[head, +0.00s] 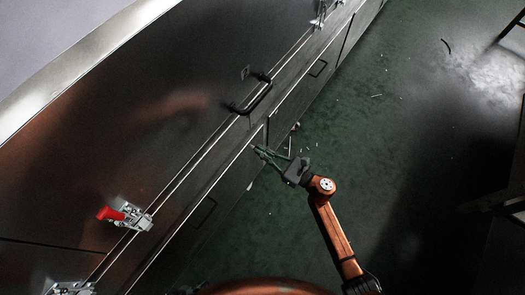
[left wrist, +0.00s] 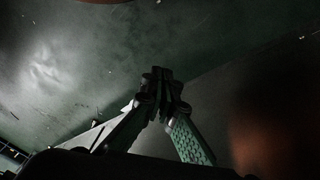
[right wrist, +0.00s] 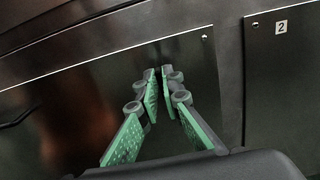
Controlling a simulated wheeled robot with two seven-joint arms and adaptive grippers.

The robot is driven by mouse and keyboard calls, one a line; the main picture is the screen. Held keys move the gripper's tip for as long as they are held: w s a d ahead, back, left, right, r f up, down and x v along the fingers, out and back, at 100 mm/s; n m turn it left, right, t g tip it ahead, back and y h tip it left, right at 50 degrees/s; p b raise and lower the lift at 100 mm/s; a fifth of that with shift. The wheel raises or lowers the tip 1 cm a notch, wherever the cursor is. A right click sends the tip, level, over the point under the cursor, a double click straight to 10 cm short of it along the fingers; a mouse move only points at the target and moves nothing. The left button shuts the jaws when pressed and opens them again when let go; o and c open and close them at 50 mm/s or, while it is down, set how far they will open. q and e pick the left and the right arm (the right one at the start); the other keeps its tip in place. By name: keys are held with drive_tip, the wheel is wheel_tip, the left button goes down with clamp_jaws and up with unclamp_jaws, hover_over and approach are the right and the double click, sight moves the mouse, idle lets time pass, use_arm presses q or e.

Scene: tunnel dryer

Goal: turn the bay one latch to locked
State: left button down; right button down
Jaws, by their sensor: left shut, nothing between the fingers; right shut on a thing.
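A metal toggle latch (head: 135,217) with a red handle (head: 110,214) sits on the dark dryer front at lower left in the head view. I cannot tell from the picture which bay it belongs to. My right gripper (head: 262,152) is well to the right of it, beside the dryer's lower panels. In the right wrist view its fingers (right wrist: 159,76) are drawn together in front of a dark panel; what is between them I cannot make out. My left gripper (left wrist: 161,78) shows only in its wrist view, shut and empty, with floor and a dark panel beyond.
A black bar handle (head: 250,97) stands out from the dryer front above my right gripper. Other metal latches show at the top (head: 322,14) and bottom left (head: 70,288). A label "2" (right wrist: 281,27) marks a panel. The green floor (head: 400,130) has small scattered debris.

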drive_tip(key=m, duration=0.2)
drive_tip(key=m+p, duration=0.1)
drive_tip(key=m, duration=0.1)
drive_tip(key=shift+w+d, duration=0.15)
drive_tip(key=shift+w, duration=0.05)
drive_tip(key=shift+m, duration=1)
drive_tip(key=shift+m+p, duration=0.3)
drive_tip(key=shift+m, duration=0.2)
drive_tip(key=m, duration=0.2)
drive_tip(key=shift+w+d+f+m+p, duration=0.1)
drive_tip(key=shift+w+m+p, duration=0.05)
drive_tip(key=shift+m+p, duration=0.2)
drive_tip(key=m, duration=0.2)
drive_tip(key=m+p, duration=0.1)
drive_tip(key=m, duration=0.2)
drive_tip(key=shift+w+d+f, duration=0.1)
drive_tip(key=shift+f, duration=0.1)
use_arm(q)
drive_tip(key=s+a+r+g+y+p, duration=0.1)
drive_tip(key=s+a+r+g, duration=0.2)
drive_tip(key=s+a+r, duration=0.2)
drive_tip(key=shift+s+a+r+g+y, duration=0.4)
drive_tip(key=shift+s+r, duration=0.8)
drive_tip(key=shift+r, duration=0.5)
use_arm(e)
drive_tip(key=shift+f+m, duration=0.25)
drive_tip(key=shift+m, duration=1.3)
use_arm(q)
drive_tip(key=shift+s, duration=0.1)
